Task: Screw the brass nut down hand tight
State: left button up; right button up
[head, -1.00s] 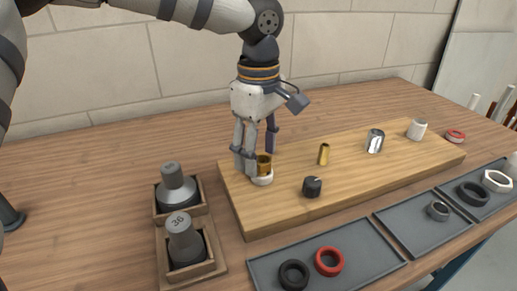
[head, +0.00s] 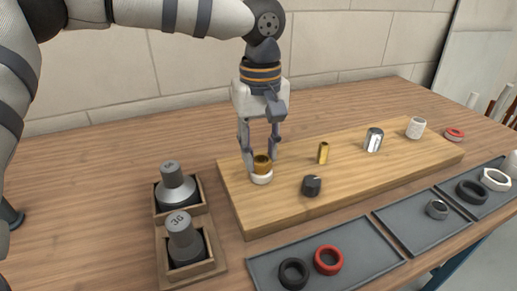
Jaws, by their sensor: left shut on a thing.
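The brass nut (head: 262,163) sits on a white round base (head: 261,178) at the left end of the wooden board (head: 300,196). My left gripper (head: 262,160) points straight down over it, with one finger on each side, and is shut on the brass nut. How far down the nut sits on its thread cannot be seen. My right gripper is not in view.
On the board stand a black knob (head: 312,186), a slim brass fitting (head: 323,153), a chrome cylinder (head: 374,140) and a white fitting (head: 415,128). Grey trays (head: 375,264) with rings lie in front.

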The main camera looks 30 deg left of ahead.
pick_arm(q)
jog(key=m, duration=0.5)
jog(key=shift+w+d+f, duration=0.15)
jog(key=m, duration=0.6)
jog(key=shift+d+f, duration=0.1)
jog(key=shift+d, duration=0.1)
jog(key=o, duration=1.3)
jog(key=shift+c, duration=0.2)
jog(key=shift+o, duration=0.2)
jog(key=o, duration=0.7)
jog(key=shift+o, duration=0.2)
